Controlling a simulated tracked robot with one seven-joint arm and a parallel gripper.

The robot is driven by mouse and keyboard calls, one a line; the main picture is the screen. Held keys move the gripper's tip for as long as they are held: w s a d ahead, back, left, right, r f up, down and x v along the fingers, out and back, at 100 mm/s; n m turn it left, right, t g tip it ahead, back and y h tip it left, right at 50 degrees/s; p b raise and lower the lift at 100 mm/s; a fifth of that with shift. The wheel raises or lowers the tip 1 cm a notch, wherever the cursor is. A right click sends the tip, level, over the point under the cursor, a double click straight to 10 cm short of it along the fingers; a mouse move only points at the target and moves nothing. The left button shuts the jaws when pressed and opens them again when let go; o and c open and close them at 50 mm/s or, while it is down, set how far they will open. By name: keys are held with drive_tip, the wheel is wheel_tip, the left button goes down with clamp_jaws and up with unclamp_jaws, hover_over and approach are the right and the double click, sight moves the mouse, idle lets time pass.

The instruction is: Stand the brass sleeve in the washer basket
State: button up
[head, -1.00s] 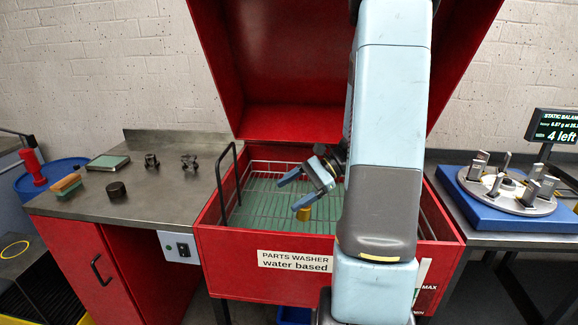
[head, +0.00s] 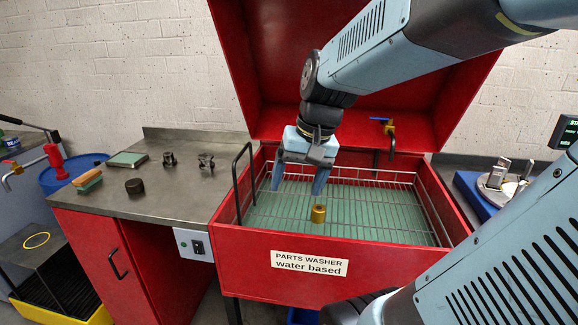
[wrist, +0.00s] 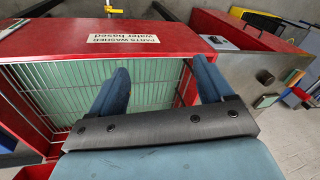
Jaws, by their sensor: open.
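The brass sleeve (head: 318,213) stands upright near the front of the wire washer basket (head: 385,178) inside the red parts washer (head: 310,262). A hole shows in its top. My gripper (head: 297,192) is open and empty, pointing down above the basket, behind and to the left of the sleeve and apart from it. In the wrist view, the two blue fingers of my gripper (wrist: 160,85) are spread with nothing between them. The sleeve is not visible in the wrist view.
The washer's red lid (head: 350,70) stands raised behind. A black handle (head: 242,180) rises at the basket's left. The steel bench (head: 150,205) at left holds a dark cylinder (head: 134,187), a brush (head: 88,181) and small black fixtures (head: 187,161). A brass tap (head: 389,129) is at the back.

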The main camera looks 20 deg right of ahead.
drive_tip(key=shift+s+a+r+n+t+h, duration=0.1)
drive_tip(key=shift+s+r+n+t+h, duration=0.4)
drive_tip(key=shift+s+r+n+t, duration=0.55)
drive_tip(key=shift+s+a+r+n+t+h, duration=0.1)
drive_tip(key=shift+s+r+n+t+h, duration=0.55)
drive_tip(key=shift+r, duration=0.6)
drive_tip(key=shift+s, duration=0.15)
